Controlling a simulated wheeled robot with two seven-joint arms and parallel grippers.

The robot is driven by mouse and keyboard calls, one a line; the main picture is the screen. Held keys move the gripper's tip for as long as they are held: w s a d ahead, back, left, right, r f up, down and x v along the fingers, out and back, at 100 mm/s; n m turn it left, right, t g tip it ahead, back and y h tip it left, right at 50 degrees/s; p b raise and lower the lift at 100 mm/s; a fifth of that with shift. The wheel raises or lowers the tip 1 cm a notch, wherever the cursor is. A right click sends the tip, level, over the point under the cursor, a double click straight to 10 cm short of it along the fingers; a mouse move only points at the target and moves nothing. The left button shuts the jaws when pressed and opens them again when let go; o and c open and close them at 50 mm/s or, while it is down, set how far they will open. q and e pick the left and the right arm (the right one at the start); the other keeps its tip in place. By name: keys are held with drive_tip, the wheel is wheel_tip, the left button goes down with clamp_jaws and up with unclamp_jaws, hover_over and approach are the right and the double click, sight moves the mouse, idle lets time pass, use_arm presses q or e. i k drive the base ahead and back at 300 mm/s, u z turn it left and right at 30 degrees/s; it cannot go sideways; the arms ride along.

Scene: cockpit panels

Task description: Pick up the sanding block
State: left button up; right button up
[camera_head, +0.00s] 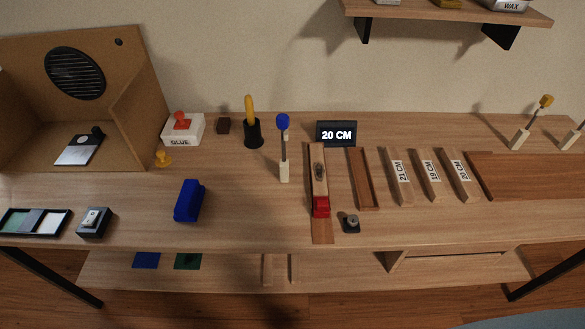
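A blue block (188,201), which looks like the sanding block, lies on the left half of the workbench (250,217) near its front edge. Its long side runs mostly front to back, slightly slanted. Nothing touches or covers it. Neither of my grippers shows in the head view.
Left of the block are a small dark box (94,222) and a tray of coloured sheets (36,221). A red-ended wooden fixture (319,180) stands to the right. Bench around the block is clear.

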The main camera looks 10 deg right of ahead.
sight(191, 196)
drive_tip(key=k, duration=1.3)
drive_tip(key=u, duration=0.6)
drive_tip(key=i, duration=1.6)
drive_tip(key=z, duration=1)
